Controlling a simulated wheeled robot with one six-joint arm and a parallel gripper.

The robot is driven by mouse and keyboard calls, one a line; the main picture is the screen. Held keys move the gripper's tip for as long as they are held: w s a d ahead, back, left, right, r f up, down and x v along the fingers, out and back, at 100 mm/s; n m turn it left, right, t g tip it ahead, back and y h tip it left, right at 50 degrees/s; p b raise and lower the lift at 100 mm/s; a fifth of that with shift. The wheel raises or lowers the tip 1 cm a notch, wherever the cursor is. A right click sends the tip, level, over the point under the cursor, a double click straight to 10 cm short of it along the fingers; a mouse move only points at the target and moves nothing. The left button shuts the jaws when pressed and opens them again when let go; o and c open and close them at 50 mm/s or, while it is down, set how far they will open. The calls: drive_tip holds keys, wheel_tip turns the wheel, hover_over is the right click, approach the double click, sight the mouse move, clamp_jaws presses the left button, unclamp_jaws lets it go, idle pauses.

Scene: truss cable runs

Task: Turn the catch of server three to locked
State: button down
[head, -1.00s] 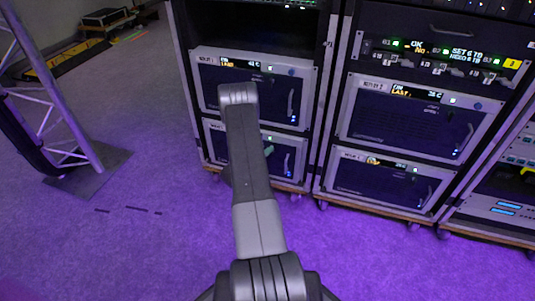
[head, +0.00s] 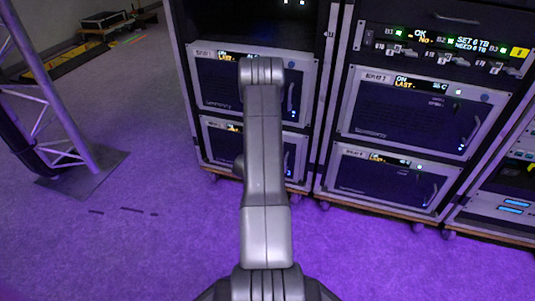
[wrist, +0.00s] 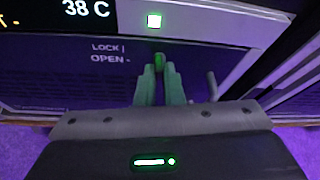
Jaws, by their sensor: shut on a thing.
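In the wrist view, the two green fingers of my gripper (wrist: 160,84) are closed on a small catch (wrist: 159,60) on a server's front. The catch's visible tip looks upright; the rest is hidden between the fingers. White LOCK and OPEN labels (wrist: 109,53) are left of it, with an upright mark by LOCK and a level mark by OPEN. The server's panel (wrist: 206,25) carries a display reading 38 C (wrist: 86,9) and a lit green square. In the head view my arm hides the gripper and the catch. The server's number is not readable in the wrist view.
A curved handle (wrist: 212,86) stands just right of the fingers. In the head view, a right-hand rack (head: 405,110) holds two more servers.

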drive_tip(key=shift+d+m+y+b, duration=0.1)
drive_tip(key=shift+m+y+b, duration=0.5)
drive_tip(key=shift+m, duration=0.2)
drive_tip(key=c, duration=1.6)
unclamp_jaws()
drive_tip(key=shift+o, duration=0.2)
drive_tip(key=p+v, duration=0.4)
drive_tip(key=v, duration=1)
drive_tip(key=shift+f, duration=0.15)
drive_tip(key=shift+w+d, duration=0.1)
